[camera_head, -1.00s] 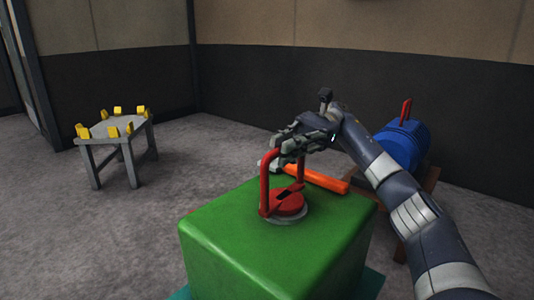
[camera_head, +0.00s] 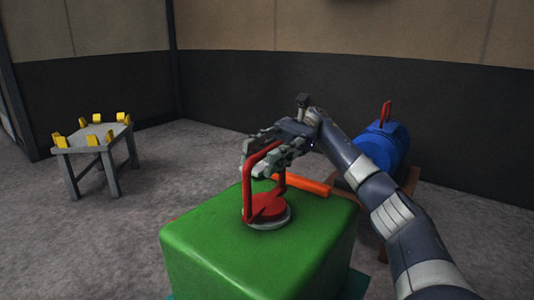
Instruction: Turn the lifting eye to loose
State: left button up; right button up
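The lifting eye (camera_head: 248,196) is a red upright loop on a round red base, set in a pale ring on top of a green block (camera_head: 200,245). My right gripper (camera_head: 262,155) is at the top of the loop, its fingers on both sides of the top bar. The fingers partly hide the bar, and I cannot tell whether they press on it. My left gripper is not in view.
An orange bar (camera_head: 303,185) lies on the block behind the eye. A blue rounded object (camera_head: 380,150) with a red handle stands behind my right arm. A grey table (camera_head: 95,142) with several yellow pieces stands at left; the floor between is clear.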

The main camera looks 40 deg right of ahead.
jog(key=shift+s+r, duration=0.1)
jog(key=shift+r, duration=0.05)
notch_tip(320, 180, up, 10)
jog(key=shift+f, duration=0.1)
dwell(0.5)
dwell(0.5)
